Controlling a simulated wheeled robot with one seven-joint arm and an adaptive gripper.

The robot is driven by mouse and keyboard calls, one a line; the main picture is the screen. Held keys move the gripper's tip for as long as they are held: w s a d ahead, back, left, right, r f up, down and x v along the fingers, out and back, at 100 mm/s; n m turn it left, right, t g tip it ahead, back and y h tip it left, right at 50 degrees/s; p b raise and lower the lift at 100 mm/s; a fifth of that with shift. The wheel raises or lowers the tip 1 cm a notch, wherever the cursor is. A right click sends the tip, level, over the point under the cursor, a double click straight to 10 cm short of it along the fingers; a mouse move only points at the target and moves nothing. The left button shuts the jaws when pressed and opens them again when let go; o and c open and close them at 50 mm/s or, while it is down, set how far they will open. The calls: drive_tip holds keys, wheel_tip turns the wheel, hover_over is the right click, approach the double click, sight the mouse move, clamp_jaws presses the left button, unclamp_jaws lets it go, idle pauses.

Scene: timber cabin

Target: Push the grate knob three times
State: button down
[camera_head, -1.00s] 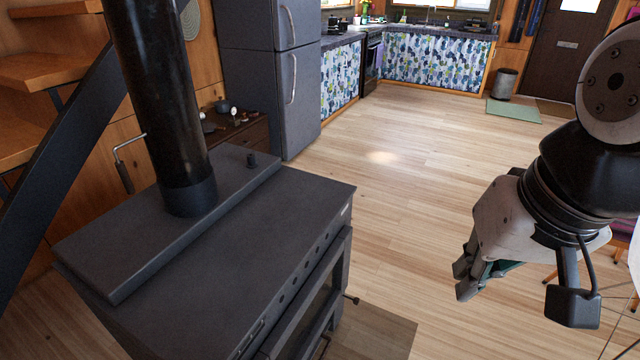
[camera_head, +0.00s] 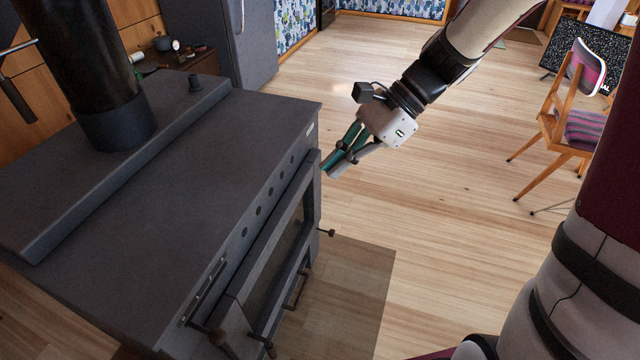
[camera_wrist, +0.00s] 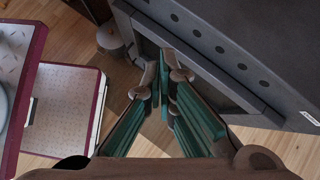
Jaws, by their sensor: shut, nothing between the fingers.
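The dark grey wood stove (camera_head: 190,190) fills the left of the head view. A short rod ending in a small dark knob (camera_head: 329,232) sticks out near its right end; it looks like the grate knob, though I cannot be certain. My gripper (camera_head: 330,168) is shut and empty, close to the stove's upper right corner, above the knob in the picture and apart from it. In the wrist view the green-padded fingers (camera_wrist: 165,72) point toward the stove front (camera_wrist: 215,75). I cannot make out the knob there.
The stove door handle (camera_head: 204,292) and other small fittings (camera_head: 218,336) are on its front. A black flue (camera_head: 95,80) rises from the top. A dark floor plate (camera_head: 350,290) lies before the stove. A chair (camera_head: 575,125) stands right; the wooden floor between is clear.

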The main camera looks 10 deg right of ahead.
drive_tip(key=w+d+f+m+t+y+b, duration=0.2)
drive_tip(key=w+f+m+t+b, duration=0.15)
drive_tip(key=w+f+m, duration=0.4)
drive_tip(key=w+d+f+m+t+y+b, duration=0.25)
drive_tip(key=w+f+m+b, duration=0.2)
drive_tip(key=f, duration=0.65)
drive_tip(key=w+d+f+m+t+y+b, duration=0.15)
drive_tip(key=w+f+m+b, duration=0.25)
drive_tip(key=w+f+m, duration=0.45)
drive_tip(key=d+f+m+t+h+b, duration=0.3)
drive_tip(key=f+m, duration=0.4)
drive_tip(key=f, duration=0.4)
drive_tip(key=d+f+m+t+h+b, duration=0.3)
drive_tip(key=f+m, duration=0.5)
drive_tip(key=f, duration=0.4)
drive_tip(key=d+f+m+t+h+b, duration=0.4)
drive_tip(key=d+f+m, duration=0.3)
drive_tip(key=f, duration=0.5)
drive_tip(key=shift+w+t, duration=0.45)
drive_tip(key=shift+t, duration=0.3)
drive_tip(key=shift+a+m, duration=0.15)
drive_tip(key=shift+m, duration=0.1)
drive_tip(key=w+a, duration=0.4)
drive_tip(key=a, duration=0.3)
drive_tip(key=shift+w+a, duration=0.2)
drive_tip(key=shift+a, duration=0.15)
